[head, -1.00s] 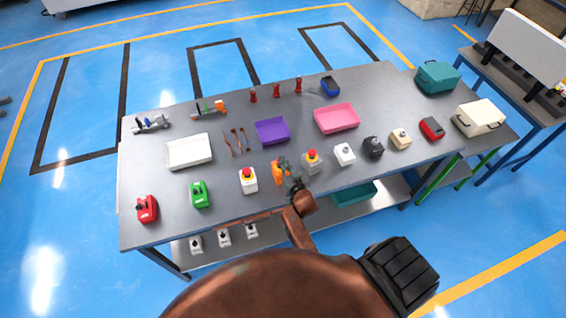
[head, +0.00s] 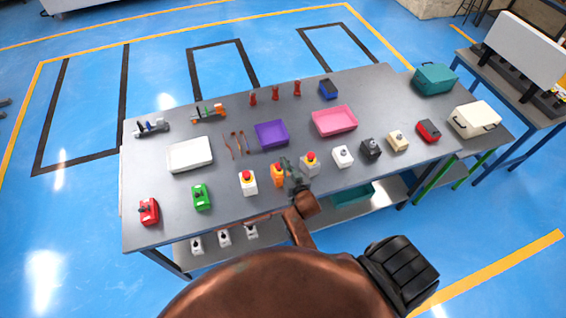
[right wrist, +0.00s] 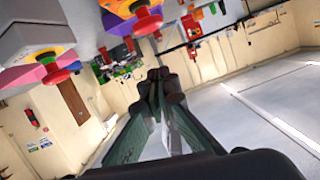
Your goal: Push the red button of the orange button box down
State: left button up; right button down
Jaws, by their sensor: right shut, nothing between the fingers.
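The orange button box (head: 277,176) stands near the table's front edge, between a white box and a grey box that also carry red buttons. My right gripper (head: 286,164) is at its right side in the head view and partly covers it. Its red button is hard to make out there. In the right wrist view my right gripper (right wrist: 164,80) is shut and empty, with its fingers clear of the button boxes at the upper left. I cannot tell from the head view whether it touches the orange box. My left gripper is not in view.
The white box (head: 248,184) is left of the orange one and the grey box (head: 310,164) is close on the right of my gripper. A purple tray (head: 272,133) and a pink tray (head: 335,121) lie behind. Green and red boxes stand further left.

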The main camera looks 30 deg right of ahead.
jog(key=b+v, duration=0.1)
jog(key=v, duration=0.7)
jog(key=shift+s, duration=0.4)
jog(key=shift+f, duration=0.1)
jog(key=s+f+n+g+y, duration=0.3)
jog(key=s+g, duration=0.8)
jog(key=s, duration=1.3)
jog(key=s+a+f+n+g+b, duration=0.15)
jog(key=f+b, duration=0.35)
jog(key=f, duration=1.6)
jog(key=s+a+f+b, duration=0.15)
jog(key=f+b, duration=0.35)
jog(key=f, duration=1.5)
jog(key=s+f+b, duration=0.3)
jog(key=s+f, duration=0.6)
jog(key=f, duration=0.3)
jog(key=s+f+g+b, duration=0.1)
jog(key=s+f+b, duration=0.3)
jog(key=s+f, duration=0.6)
notch_tip(320, 180, down, 2)
jog(key=shift+s+d+f+n, duration=0.2)
jog(key=shift+d+f+n, duration=0.05)
jog(key=shift+d+n, duration=0.1)
